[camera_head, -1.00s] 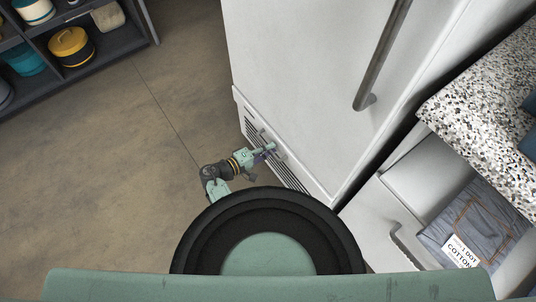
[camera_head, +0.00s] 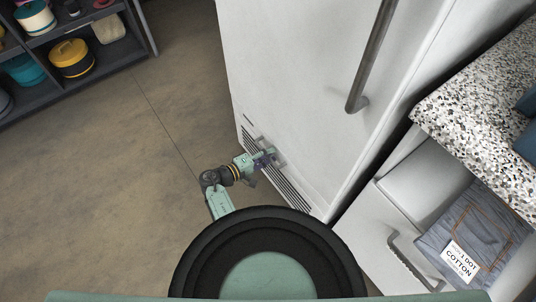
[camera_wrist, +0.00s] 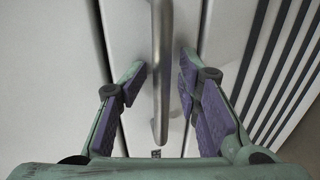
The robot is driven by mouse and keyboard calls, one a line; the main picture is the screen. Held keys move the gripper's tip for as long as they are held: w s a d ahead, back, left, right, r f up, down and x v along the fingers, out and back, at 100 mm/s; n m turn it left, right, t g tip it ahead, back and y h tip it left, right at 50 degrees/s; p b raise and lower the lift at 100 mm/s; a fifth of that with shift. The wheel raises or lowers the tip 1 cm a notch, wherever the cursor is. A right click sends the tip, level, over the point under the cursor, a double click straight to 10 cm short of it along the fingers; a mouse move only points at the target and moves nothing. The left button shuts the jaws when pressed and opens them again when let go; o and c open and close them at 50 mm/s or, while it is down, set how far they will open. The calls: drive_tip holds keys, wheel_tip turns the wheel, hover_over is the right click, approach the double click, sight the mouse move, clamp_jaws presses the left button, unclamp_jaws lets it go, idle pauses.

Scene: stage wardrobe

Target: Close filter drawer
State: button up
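The filter drawer (camera_head: 312,206) is the white panel low on the front of a tall white appliance (camera_head: 295,80). Its front looks about level with the appliance front in the head view; a small leftover gap cannot be ruled out. The drawer's metal handle (camera_wrist: 160,70) runs lengthwise through the middle of the wrist view. My gripper (camera_head: 267,157) is at the handle. In the wrist view my gripper (camera_wrist: 161,72) is open, with purple-padded fingers on either side of the handle and visible space between.
Dark vent slats (camera_wrist: 280,60) lie to the right in the wrist view. A white open drawer (camera_head: 395,230) with folded jeans (camera_head: 470,235) stands at the right, below a speckled counter (camera_head: 480,95). A dark shelf (camera_head: 100,65) is at upper left. The floor (camera_head: 110,190) between is clear.

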drive_tip(key=v, duration=1.2)
idle(0.4)
